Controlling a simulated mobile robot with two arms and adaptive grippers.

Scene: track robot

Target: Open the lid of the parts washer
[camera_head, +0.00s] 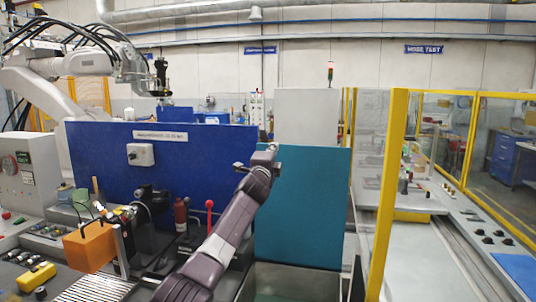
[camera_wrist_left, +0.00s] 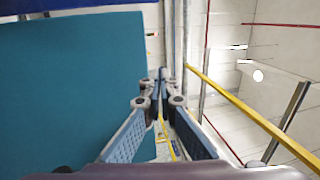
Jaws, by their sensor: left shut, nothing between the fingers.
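The teal lid (camera_head: 305,205) of the parts washer stands upright, raised behind the open grey tub (camera_head: 300,282), whose inside shows below it. In the left wrist view the lid (camera_wrist_left: 75,90) fills the left side as a flat teal panel. My left gripper (camera_head: 270,149) is at the lid's upper left corner in the head view. In the wrist view the left gripper's fingertips (camera_wrist_left: 161,74) are together and empty, just beside the lid's edge. I cannot tell whether they touch it. My right gripper is in neither view.
A blue panel (camera_head: 110,160) stands left of the lid, behind a bench with an orange block (camera_head: 90,246) and a red-knobbed lever (camera_head: 209,205). A yellow guard post (camera_head: 391,185) rises to the right. A white robot arm (camera_head: 60,70) is at the back left.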

